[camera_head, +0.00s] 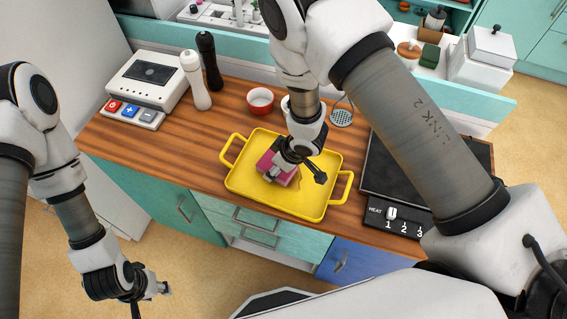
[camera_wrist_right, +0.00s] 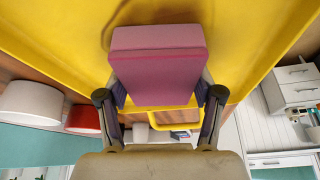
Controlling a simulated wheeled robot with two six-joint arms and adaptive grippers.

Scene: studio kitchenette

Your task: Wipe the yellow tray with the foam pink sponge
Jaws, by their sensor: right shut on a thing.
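The yellow tray (camera_head: 310,206) lies on the wooden counter, with a loop handle at each end; it also fills the top of the right wrist view (camera_wrist_right: 55,35). My right gripper (camera_head: 290,165) is over the tray's middle, shut on the pink sponge (camera_head: 284,178). In the right wrist view the sponge (camera_wrist_right: 158,72) sits between the two fingers. I cannot tell whether the sponge touches the tray floor. My left gripper (camera_head: 150,290) hangs in front of the counter, away from the tray; its fingers are too unclear to read.
A red bowl (camera_head: 260,101) and a partly hidden white cup stand behind the tray. A black hot plate (camera_head: 392,172) is close on the right. White (camera_head: 195,80) and black (camera_head: 209,60) mills and a white device (camera_head: 148,78) stand at the back left. The counter's left front is clear.

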